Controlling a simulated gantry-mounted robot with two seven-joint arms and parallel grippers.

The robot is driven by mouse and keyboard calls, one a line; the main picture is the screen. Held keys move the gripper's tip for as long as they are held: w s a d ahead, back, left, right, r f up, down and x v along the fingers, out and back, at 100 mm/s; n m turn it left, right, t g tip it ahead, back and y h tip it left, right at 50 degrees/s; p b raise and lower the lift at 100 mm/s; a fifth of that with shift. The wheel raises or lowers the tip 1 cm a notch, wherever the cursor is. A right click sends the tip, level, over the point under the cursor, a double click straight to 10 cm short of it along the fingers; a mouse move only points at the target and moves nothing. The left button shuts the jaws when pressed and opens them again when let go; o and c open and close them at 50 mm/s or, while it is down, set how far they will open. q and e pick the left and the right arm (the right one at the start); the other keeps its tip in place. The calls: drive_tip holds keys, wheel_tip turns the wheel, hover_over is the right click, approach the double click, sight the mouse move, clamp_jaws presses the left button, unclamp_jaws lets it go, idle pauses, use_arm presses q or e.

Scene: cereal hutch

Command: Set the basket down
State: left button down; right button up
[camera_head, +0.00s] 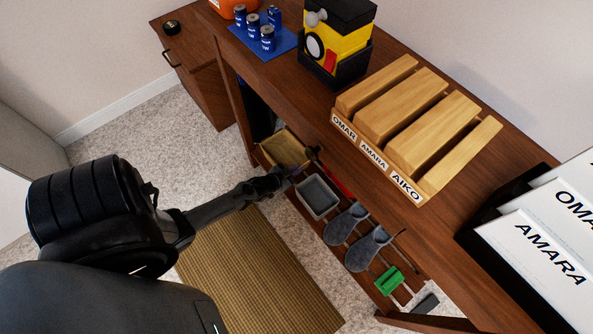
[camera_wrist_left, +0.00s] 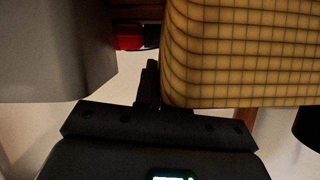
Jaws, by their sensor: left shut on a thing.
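The woven tan basket (camera_head: 285,148) is at the left end of the low shelf under the desk top, beside a grey bin (camera_head: 317,196). My left gripper (camera_head: 294,174) reaches in from the left and is shut on the basket's near side. In the left wrist view the basket's gridded wall (camera_wrist_left: 240,55) fills the upper right. A dark finger of my left gripper (camera_wrist_left: 149,85) shows between it and the grey bin (camera_wrist_left: 50,45). Whether the basket's underside touches the shelf is hidden. My right gripper is not in view.
Grey slippers (camera_head: 367,249) and a green-handled item (camera_head: 389,281) lie right of the bin. A red thing (camera_wrist_left: 129,36) sits behind. The desk top (camera_head: 290,85) overhangs the shelf, bearing a wooden sorter (camera_head: 415,115). A woven mat (camera_head: 250,270) covers the floor in front.

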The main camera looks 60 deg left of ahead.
use_arm(q)
drive_tip(key=shift+r, duration=0.1)
drive_tip(key=c, duration=1.2)
unclamp_jaws()
